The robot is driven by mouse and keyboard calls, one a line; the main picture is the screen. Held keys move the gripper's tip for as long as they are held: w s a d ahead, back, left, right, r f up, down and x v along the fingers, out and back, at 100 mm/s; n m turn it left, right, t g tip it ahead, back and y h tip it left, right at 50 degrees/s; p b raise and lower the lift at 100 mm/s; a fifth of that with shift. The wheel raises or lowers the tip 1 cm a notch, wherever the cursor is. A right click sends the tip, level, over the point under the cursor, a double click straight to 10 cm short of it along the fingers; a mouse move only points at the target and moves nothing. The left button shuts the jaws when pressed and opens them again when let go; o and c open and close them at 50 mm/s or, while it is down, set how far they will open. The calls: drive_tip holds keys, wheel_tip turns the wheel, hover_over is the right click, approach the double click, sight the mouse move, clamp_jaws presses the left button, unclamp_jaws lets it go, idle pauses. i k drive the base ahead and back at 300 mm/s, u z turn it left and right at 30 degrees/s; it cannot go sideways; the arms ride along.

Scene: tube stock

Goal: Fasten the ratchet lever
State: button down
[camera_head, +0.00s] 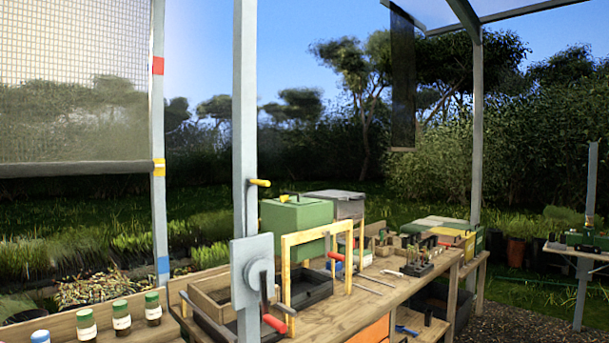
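A grey plate with a round hub (247,268) is mounted on the pale metal post (245,110) at the centre left. A dark lever (264,288) hangs down from the hub and has a red grip (275,323) at its lower end. This looks like the ratchet lever. A second red grip (284,309) shows just behind it. Whether the lever is locked cannot be told from here. A small yellow handle (260,182) sticks out from the post higher up. My gripper is not in this view.
A wooden bench (350,308) runs behind the post with a yellow frame (286,262), a dark tray (308,292) and loose tools. Green-lidded jars (122,319) stand at the lower left. A rolled mesh screen (75,168) hangs at the upper left.

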sight(249, 180)
drive_tip(key=u, duration=0.15)
drive_tip(key=i, duration=1.25)
drive_tip(key=u, duration=0.75)
